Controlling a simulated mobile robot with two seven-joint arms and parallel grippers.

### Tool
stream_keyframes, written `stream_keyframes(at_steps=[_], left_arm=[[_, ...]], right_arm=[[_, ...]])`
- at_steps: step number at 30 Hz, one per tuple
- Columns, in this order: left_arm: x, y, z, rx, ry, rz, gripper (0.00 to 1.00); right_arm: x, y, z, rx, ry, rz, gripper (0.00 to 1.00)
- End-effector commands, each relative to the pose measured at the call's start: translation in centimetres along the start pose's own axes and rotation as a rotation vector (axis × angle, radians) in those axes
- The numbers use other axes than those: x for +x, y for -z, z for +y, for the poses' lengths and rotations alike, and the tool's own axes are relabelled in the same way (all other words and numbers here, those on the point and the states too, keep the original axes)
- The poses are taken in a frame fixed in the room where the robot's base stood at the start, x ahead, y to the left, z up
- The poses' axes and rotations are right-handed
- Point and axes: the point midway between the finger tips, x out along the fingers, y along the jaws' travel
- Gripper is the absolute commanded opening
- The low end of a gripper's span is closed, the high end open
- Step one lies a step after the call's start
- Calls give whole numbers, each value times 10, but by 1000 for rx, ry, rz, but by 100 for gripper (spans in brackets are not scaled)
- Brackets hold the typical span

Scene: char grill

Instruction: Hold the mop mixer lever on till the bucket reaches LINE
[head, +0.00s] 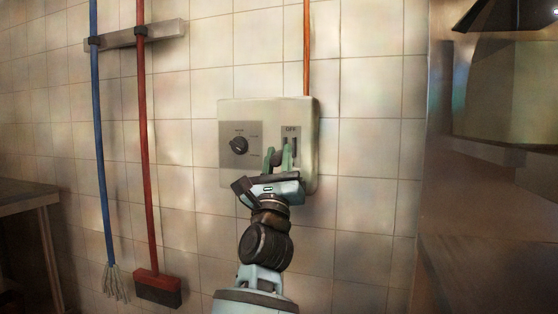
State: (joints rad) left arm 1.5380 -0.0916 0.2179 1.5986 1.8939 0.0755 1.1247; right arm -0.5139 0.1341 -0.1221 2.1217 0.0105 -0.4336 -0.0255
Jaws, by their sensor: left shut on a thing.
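The mixer box (268,109), pale and square-edged, is fixed to the tiled wall in the middle of the head view. It has a dark round knob (239,145) on its left and a small plate marked OFF (291,129) on its right. My left gripper (279,156) reaches up from below, its green fingers at the lower part of that plate. It is shut on the lever there, which the fingers mostly hide; I cannot tell the lever's position. The bucket and its LINE mark are not in view. My right gripper is not in view.
An orange pipe (307,48) runs up the wall from the box. A blue-handled mop (101,130) and a red-handled broom (147,150) hang from a wall rack (160,33) at left. A table (28,198) stands far left. Metal equipment (480,205) fills the right side.

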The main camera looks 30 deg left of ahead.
Motion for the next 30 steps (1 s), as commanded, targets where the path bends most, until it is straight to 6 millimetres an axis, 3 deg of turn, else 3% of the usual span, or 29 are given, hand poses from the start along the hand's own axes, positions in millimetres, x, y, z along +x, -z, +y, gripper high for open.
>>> stream_keyframes(at_steps=[3, 4, 9, 20, 30], left_arm=[[0, 1, 0, 0, 0, 1, 0], [0, 1, 0, 0, 0, 1, 25], [0, 0, 0, 0, 0, 1, 45], [-5, 1, 0, 0, 0, 2, 45], [-52, 1, 0, -1, 1, 3, 45]], right_arm=[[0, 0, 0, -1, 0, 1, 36], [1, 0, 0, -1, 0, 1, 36], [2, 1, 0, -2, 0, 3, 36], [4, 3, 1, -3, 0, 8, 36], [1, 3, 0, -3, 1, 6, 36]])
